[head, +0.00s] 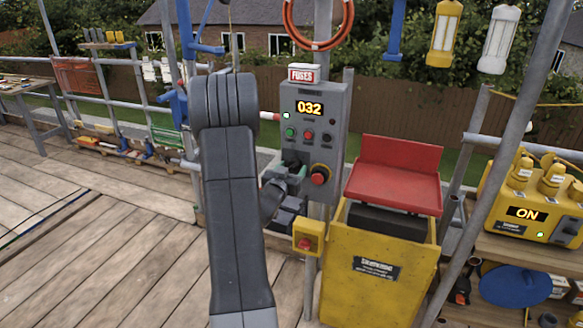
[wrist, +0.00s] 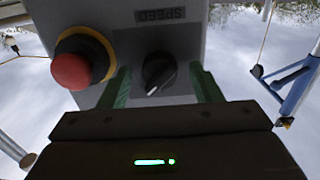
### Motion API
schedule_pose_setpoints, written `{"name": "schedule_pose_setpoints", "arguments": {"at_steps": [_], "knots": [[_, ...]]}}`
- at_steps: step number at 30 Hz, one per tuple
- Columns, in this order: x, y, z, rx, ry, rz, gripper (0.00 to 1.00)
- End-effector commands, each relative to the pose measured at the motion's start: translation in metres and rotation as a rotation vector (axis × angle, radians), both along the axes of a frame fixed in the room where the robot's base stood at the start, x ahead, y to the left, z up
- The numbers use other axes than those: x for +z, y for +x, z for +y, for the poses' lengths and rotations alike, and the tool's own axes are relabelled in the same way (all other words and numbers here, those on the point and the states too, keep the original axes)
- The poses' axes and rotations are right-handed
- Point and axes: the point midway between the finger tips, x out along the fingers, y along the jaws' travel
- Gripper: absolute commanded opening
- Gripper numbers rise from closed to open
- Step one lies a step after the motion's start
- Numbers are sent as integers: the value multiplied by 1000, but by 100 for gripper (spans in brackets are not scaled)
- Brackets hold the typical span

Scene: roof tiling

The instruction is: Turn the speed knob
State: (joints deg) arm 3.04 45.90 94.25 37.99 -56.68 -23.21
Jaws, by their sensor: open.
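The speed knob (wrist: 158,73) is a round black knob with a white pointer line, under an upside-down SPEED label (wrist: 160,15) in the wrist view. My gripper (wrist: 163,88) is open, with one green finger on each side of the knob. I cannot tell whether the fingers touch it. The grey control box (head: 320,105) stands on a post in the head view, with a display reading 032. In the head view my gripper (head: 290,170) is at the lower left of the box, and my arm and gripper hide the knob there.
A red emergency button (wrist: 72,70) on a yellow ring sits beside the knob. It also shows in the head view (head: 319,175). A small yellow box with a red button (head: 306,240) is below. A yellow bin (head: 378,270) with a red seat-like top (head: 398,165) stands to the right.

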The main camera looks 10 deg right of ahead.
Motion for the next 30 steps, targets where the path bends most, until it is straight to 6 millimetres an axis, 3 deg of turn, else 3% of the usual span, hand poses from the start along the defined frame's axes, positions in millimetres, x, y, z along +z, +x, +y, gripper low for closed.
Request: {"name": "schedule_pose_setpoints", "arguments": {"at_steps": [8, 15, 30], "knots": [[0, 2, -1, 0, 0, 0, 58], [0, 1, -1, 0, 0, 0, 15], [-6, 1, -1, -1, 96, -68, 14]]}}
